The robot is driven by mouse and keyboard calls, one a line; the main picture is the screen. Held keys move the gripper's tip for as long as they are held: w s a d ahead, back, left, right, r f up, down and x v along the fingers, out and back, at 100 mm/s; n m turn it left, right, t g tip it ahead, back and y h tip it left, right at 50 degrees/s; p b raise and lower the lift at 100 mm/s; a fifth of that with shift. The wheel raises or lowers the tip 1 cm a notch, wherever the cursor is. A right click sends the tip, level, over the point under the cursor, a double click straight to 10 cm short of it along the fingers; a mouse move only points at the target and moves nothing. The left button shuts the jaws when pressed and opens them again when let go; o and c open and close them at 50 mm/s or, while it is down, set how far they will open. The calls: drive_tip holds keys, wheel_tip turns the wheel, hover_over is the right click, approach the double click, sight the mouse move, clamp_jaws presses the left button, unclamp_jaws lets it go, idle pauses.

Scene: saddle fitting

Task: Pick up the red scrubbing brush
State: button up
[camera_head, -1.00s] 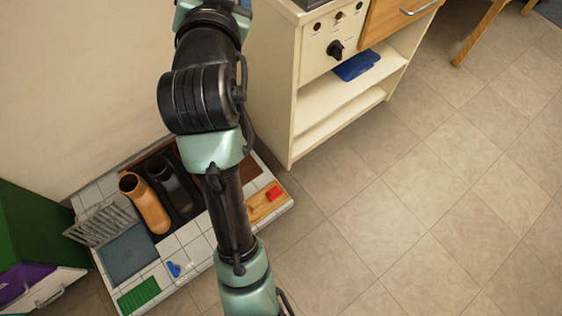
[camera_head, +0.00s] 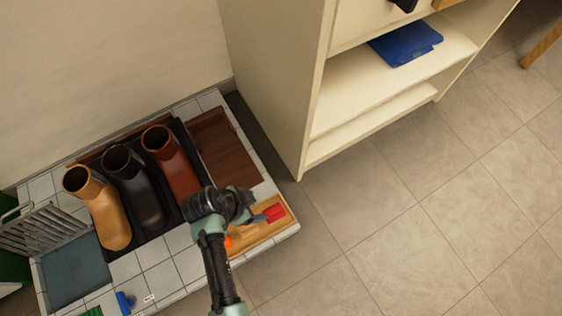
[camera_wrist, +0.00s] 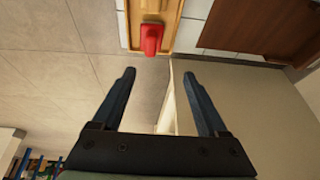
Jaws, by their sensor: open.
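The red scrubbing brush (camera_head: 274,213) lies at the right end of a shallow wooden tray (camera_head: 262,232) on the white tiled platform. In the wrist view the red brush (camera_wrist: 152,38) shows at the top centre, beyond my fingertips. My gripper (camera_wrist: 159,73) is open and empty, with its two dark blue fingers apart. In the head view my gripper (camera_head: 259,217) is over the tray, just left of the brush. My wrist hides part of the tray, and contact with the brush is not visible.
An orange item (camera_head: 228,242) lies in the tray's left part. Tan (camera_head: 103,215), black (camera_head: 137,193) and brown (camera_head: 175,165) boots stand left of my arm. A cream cabinet (camera_head: 275,70) rises behind. Open tiled floor (camera_head: 400,230) lies to the right.

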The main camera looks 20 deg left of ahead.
sight(271, 212)
drive_tip(key=shift+g+h, duration=0.3)
drive_tip(key=b+x, duration=0.2)
drive_tip(key=x, duration=0.1)
drive_tip(key=s+b+x, duration=0.1)
drive_tip(key=x, duration=0.2)
drive_tip(key=s+b+x, duration=0.1)
drive_tip(key=b+x, duration=0.1)
drive_tip(key=x, duration=0.2)
drive_tip(key=shift+d+f+b, duration=0.1)
drive_tip(key=shift+f+b, duration=0.1)
drive_tip(key=shift+b, duration=0.1)
drive_tip(key=b+x, duration=0.1)
drive_tip(key=x, duration=0.1)
drive_tip(key=b+x, duration=0.4)
drive_tip(key=shift+w+r, duration=0.1)
drive_tip(key=shift+w, duration=0.2)
drive_tip(key=shift+r, duration=0.1)
drive_tip(key=c, duration=1.2)
wheel_tip(271, 212, up, 10)
drive_tip(key=p, duration=0.7)
